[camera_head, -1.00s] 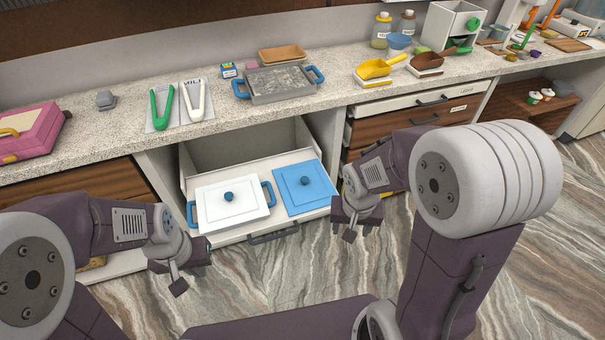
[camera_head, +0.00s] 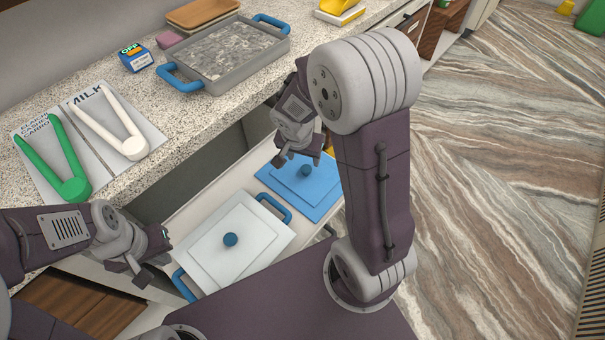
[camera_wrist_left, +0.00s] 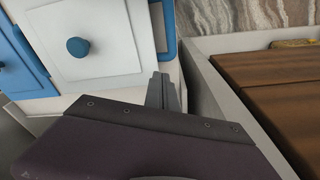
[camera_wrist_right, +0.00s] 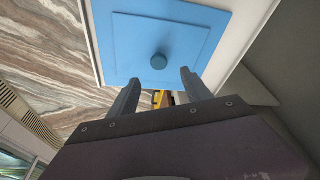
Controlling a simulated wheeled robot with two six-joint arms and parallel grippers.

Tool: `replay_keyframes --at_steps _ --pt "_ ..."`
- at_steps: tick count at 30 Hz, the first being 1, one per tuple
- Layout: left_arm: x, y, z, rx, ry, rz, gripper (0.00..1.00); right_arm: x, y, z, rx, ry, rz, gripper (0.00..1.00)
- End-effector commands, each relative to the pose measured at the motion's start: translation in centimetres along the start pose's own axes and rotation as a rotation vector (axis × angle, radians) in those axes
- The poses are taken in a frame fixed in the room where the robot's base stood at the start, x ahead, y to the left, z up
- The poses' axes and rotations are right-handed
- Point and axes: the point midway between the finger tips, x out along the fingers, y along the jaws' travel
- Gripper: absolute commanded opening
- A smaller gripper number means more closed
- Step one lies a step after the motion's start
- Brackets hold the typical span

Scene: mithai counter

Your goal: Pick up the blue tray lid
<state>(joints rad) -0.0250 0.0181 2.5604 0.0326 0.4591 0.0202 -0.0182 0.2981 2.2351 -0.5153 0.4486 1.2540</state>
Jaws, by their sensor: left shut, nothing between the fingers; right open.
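The blue tray lid (camera_head: 314,190) is a flat square with a round blue knob (camera_head: 305,171). It lies in the open drawer, right of a white lid. My right gripper (camera_head: 288,160) is open and empty, above the far left part of the blue lid in the head view. In the right wrist view the blue lid (camera_wrist_right: 190,40) lies beyond the two parted fingers (camera_wrist_right: 160,90), with its knob between and past the tips. My left gripper (camera_head: 140,275) is shut and empty near the left end of the drawer; its fingers (camera_wrist_left: 160,90) show together in the left wrist view.
The white lid (camera_head: 255,235) sits on a tray with blue handles in the drawer. On the counter stand a grey tray (camera_head: 235,75), green tongs (camera_head: 70,165), white tongs (camera_head: 105,118) and a small blue box (camera_head: 135,57). The counter edge runs behind the drawer.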

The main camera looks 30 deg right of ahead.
Motion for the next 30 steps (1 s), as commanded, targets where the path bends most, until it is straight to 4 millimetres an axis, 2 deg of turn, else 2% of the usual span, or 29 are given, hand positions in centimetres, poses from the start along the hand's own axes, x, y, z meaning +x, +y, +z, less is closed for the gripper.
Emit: replay_keyframes --at_steps 1,3,8,15,18,24,26,30 --pt "0.8 0.0 0.1 0.0 0.0 0.0 0.0 1.3 0.0 0.2 0.0 -0.002 0.002 0.57" --pt "1.4 0.0 0.1 0.0 0.0 0.0 0.0 2.5 0.1 0.2 -0.001 -0.002 0.002 0.57" --pt "1.5 0.0 0.2 0.0 0.0 0.0 0.0 3.3 0.1 0.1 0.0 -0.001 0.0 0.57" --pt "3.8 -0.1 0.4 0.0 0.0 0.0 0.0 7.6 0.4 0.4 0.0 -0.003 0.001 0.57" --pt "4.0 -0.1 0.4 0.0 0.0 0.0 0.0 8.2 0.3 0.4 -0.001 -0.002 0.0 0.57" --pt "3.8 -0.1 0.4 0.0 0.0 0.0 0.0 8.1 0.3 0.3 -0.001 -0.001 -0.001 0.57" --pt "3.8 -0.1 0.4 0.0 0.0 0.0 0.0 8.1 0.3 0.3 -0.001 -0.001 -0.001 0.43" --pt "3.8 -0.1 0.4 0.0 0.0 0.0 0.0 8.1 0.3 0.3 -0.001 -0.001 -0.001 0.05"
